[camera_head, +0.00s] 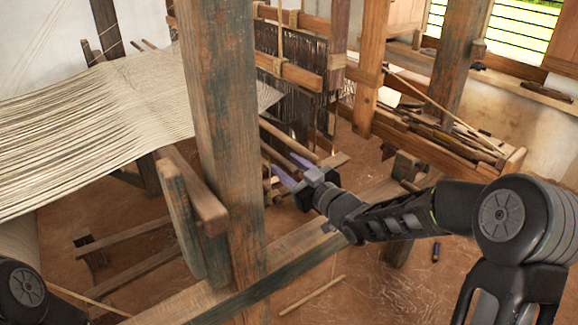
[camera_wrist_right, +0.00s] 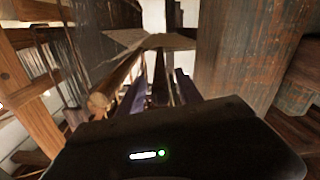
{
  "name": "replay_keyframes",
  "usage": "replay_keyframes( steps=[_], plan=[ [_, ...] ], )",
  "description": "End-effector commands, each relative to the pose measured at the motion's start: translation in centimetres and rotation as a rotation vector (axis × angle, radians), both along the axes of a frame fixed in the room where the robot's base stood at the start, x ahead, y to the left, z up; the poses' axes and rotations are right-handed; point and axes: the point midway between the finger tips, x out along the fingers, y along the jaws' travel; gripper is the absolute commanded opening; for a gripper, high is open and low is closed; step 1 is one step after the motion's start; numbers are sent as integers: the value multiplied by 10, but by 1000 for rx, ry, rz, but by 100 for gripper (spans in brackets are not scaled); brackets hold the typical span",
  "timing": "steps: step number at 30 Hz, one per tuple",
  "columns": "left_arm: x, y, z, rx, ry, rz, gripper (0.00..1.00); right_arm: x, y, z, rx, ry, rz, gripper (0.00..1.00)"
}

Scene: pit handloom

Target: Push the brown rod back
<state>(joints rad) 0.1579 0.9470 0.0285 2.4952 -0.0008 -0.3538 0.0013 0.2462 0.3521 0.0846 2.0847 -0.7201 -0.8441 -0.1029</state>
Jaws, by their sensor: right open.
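A brown rod (camera_head: 288,139) with a round end lies among the loom's wooden bars, just beyond my right gripper. In the right wrist view a brown rod (camera_wrist_right: 113,88) points its round end toward the camera, left of the fingers. My right gripper (camera_head: 291,168) is open, its two purple fingers apart and pointing toward the loom. The fingers also show in the right wrist view (camera_wrist_right: 160,88), with a dark bar visible between them farther off. I cannot tell whether a finger touches the rod. My left gripper is out of view; only part of my left arm shows at the lower left.
A thick upright post (camera_head: 228,150) stands left of my right gripper and also shows in the right wrist view (camera_wrist_right: 250,60). Pale warp threads (camera_head: 95,110) stretch across the left. A wooden trough (camera_head: 455,148) with sticks lies at the right. Brown floor shows below.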

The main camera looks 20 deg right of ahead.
Motion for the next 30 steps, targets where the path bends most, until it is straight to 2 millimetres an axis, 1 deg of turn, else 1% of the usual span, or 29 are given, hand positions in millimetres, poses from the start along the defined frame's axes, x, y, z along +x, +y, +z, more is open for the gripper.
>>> replay_keyframes(
  steps=[2, 17, 30],
  plan=[
    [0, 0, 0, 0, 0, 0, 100, 0, 0, 0, 0, 0, 0, 41],
    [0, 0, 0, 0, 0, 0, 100, 0, 0, 0, 1, 0, 0, 0],
    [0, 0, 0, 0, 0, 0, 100, 0, -1, 0, 1, 0, -1, 0]
  ],
)
